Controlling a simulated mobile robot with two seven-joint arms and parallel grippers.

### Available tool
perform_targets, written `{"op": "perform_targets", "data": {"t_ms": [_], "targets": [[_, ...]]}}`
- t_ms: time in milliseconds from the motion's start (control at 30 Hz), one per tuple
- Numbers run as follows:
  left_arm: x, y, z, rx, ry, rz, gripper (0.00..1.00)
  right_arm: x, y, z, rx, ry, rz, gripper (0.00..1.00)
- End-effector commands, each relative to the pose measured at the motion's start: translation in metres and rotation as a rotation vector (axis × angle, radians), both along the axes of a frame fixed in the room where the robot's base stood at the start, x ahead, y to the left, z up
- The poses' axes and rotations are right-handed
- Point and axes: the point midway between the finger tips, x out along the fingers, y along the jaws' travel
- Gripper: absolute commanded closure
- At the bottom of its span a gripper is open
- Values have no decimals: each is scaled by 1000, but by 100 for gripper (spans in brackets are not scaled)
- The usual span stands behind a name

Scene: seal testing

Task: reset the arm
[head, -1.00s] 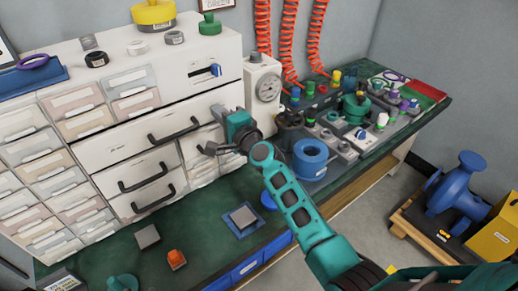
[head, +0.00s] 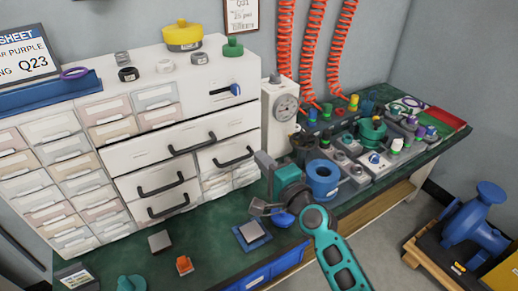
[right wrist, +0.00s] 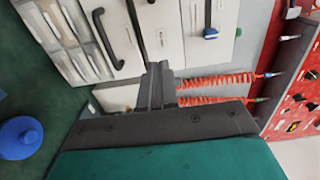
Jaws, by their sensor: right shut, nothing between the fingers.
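My right gripper (head: 264,161) is in front of the drawer cabinet (head: 172,143), above the green bench top. Its teal body and dark grey fingers hang in the air, left of the blue ring-shaped part (head: 323,180). The right wrist view shows its two fingers (right wrist: 157,82) pressed together with nothing between them, pointing towards the cabinet drawers. My teal right forearm comes up from the bottom of the head view. My left gripper is not in view.
Valves and fittings crowd the right of the bench around a green flanged part (head: 371,133). A gauge unit (head: 280,115) stands behind the gripper. A blue square pad (head: 252,238), an orange part (head: 184,265) and a grey block (head: 160,241) lie in front. A blue pump (head: 473,215) stands at right.

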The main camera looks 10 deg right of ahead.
Motion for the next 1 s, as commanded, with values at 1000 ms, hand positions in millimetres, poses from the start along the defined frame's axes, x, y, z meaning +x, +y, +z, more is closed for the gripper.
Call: {"op": "perform_targets", "data": {"t_ms": [1000], "targets": [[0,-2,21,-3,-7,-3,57,-222,-54,-154,-1598,60,392,100]]}}
